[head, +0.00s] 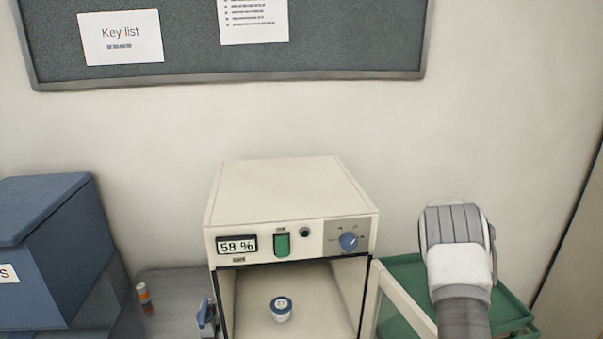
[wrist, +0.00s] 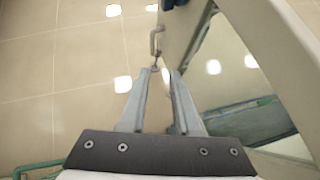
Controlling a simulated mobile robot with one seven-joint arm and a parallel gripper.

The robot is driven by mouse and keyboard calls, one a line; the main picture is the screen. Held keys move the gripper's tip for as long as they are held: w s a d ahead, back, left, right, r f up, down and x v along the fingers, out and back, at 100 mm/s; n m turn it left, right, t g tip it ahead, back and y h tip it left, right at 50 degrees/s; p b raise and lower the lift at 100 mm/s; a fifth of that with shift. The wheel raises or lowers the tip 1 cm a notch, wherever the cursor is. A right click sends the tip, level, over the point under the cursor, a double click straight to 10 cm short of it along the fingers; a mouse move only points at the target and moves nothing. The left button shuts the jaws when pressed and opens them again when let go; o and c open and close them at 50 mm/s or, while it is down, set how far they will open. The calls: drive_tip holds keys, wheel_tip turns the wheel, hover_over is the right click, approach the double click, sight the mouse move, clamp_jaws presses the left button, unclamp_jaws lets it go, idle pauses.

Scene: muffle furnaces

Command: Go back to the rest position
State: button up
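My gripper (wrist: 161,72) shows in the wrist view with its two fingers apart and nothing between them. Beyond the fingertips is a small metal hook-like handle (wrist: 156,40); I cannot tell how far off it is. To the right of the fingers is a pale panel with a window (wrist: 222,62), which looks like the furnace door. In the head view my arm is at the right, in front of the green tray, and its fingers are hidden. The cream furnace (head: 290,192) stands in the middle with its door (head: 402,297) swung open to the right.
A small white container with a blue ring (head: 282,309) stands inside the furnace. A green tray (head: 400,270) is at the right. The wall above the furnace is clear up to the pinboard (head: 200,62).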

drive_tip(key=s+a+r+t+h+b, duration=0.1)
drive_tip(key=s+a+r+t, duration=0.3)
drive_tip(key=r, duration=0.5)
drive_tip(key=s+a+r+t, duration=0.2)
drive_tip(key=a+r+t, duration=0.2)
drive_tip(key=a+r, duration=0.35)
drive_tip(key=s+a+r+t, duration=0.1)
drive_tip(key=s+a+t, duration=0.2)
drive_tip(key=s, duration=0.3)
drive_tip(key=s+a+r+n+t+b, duration=0.1)
drive_tip(key=s+a+t, duration=0.3)
drive_tip(key=s, duration=0.3)
drive_tip(key=shift+s+a+r+n, duration=0.15)
drive_tip(key=shift+a+n, duration=0.15)
drive_tip(key=shift+a, duration=0.25)
drive_tip(key=shift+s, duration=0.1)
